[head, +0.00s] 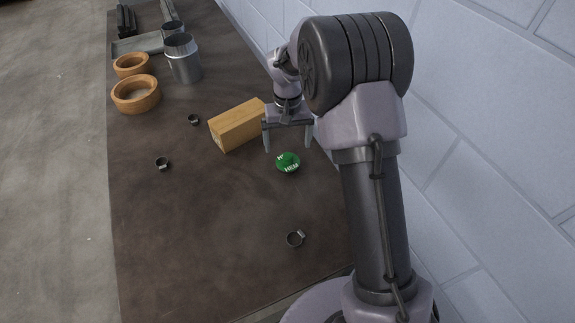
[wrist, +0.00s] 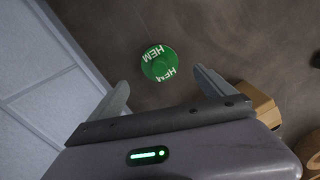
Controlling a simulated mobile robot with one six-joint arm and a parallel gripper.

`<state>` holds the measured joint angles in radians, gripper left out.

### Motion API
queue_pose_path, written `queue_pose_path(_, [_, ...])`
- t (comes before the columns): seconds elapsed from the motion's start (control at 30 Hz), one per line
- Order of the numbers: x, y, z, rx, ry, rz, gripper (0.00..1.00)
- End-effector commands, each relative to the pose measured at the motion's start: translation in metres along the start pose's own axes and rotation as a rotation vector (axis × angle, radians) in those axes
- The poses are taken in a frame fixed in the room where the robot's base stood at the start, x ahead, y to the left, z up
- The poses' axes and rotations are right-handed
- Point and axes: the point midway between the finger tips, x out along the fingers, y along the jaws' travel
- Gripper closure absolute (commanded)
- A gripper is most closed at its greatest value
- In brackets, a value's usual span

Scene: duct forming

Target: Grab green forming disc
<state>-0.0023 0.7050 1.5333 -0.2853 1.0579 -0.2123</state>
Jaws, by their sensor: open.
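The green forming disc (head: 288,162) lies on the brown table in the head view, with white lettering on it. In the wrist view the disc (wrist: 159,64) reads "HEM" and lies beyond the fingertips, between their two lines. My gripper (head: 288,147) is open and empty. It points down over the table, next to the disc on its far side. In the wrist view my gripper's two fingers (wrist: 160,78) are spread wide and nothing is between them.
A cardboard-coloured block (head: 237,125) stands close to the left of my gripper. Small dark clamp rings (head: 295,239) lie around the table. Wooden rings (head: 135,95) and a metal can (head: 182,60) stand at the far end. A white block wall (head: 500,120) runs along the right.

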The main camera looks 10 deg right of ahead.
Motion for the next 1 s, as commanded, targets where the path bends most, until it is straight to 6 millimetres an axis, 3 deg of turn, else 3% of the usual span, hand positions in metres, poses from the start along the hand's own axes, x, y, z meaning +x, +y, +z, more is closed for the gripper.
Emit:
queue_pose_path(0.23, [0.029, 0.000, 0.001, 0.001, 0.000, -0.001, 0.07])
queue_pose_path(0.4, [0.064, 0.001, 0.002, 0.001, -0.001, -0.001, 0.07])
queue_pose_path(0.63, [0.065, 0.001, 0.002, 0.001, 0.001, -0.001, 0.07])
queue_pose_path(1.0, [0.065, 0.001, 0.002, 0.001, 0.001, -0.001, 0.80])
